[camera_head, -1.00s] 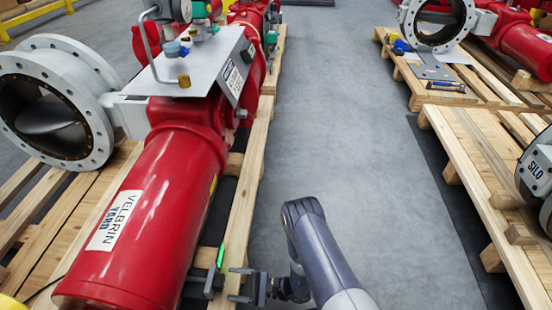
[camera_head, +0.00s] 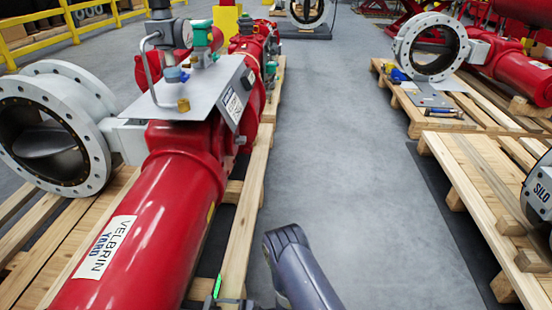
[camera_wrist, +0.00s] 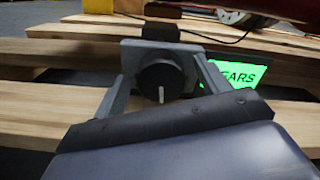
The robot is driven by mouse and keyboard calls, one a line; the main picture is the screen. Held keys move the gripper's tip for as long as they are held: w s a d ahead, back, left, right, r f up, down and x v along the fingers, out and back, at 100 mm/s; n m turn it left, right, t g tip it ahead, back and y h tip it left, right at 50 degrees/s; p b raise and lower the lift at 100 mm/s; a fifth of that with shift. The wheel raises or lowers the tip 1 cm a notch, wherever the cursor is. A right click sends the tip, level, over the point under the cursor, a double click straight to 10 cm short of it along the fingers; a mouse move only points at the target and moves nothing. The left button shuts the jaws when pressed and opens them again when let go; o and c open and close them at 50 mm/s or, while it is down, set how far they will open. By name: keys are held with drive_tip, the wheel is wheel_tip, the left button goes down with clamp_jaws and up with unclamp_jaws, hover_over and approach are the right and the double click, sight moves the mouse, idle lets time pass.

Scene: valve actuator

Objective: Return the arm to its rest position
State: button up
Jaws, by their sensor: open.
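My gripper (camera_wrist: 163,92) is open in the wrist view, with one finger on each side of a black round knob (camera_wrist: 160,82) with a white mark. The knob sits on a grey box (camera_wrist: 130,54). I cannot tell whether the fingers touch it. A bright green label (camera_wrist: 233,74) with dark letters is just right of the right finger. In the head view my arm link (camera_head: 295,268) rises from the bottom edge. The fingers are cut off or too small to make out there. A green strip (camera_head: 217,287) shows near the bottom edge.
A red actuator (camera_head: 150,235) with a grey flanged valve (camera_head: 85,115) lies on a wooden pallet (camera_head: 245,220) at left. Another pallet (camera_head: 475,185) with a valve part stands at right. The grey floor (camera_head: 335,150) between them is clear. A yellow railing (camera_head: 75,30) is behind.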

drive_tip(key=shift+n, duration=0.3)
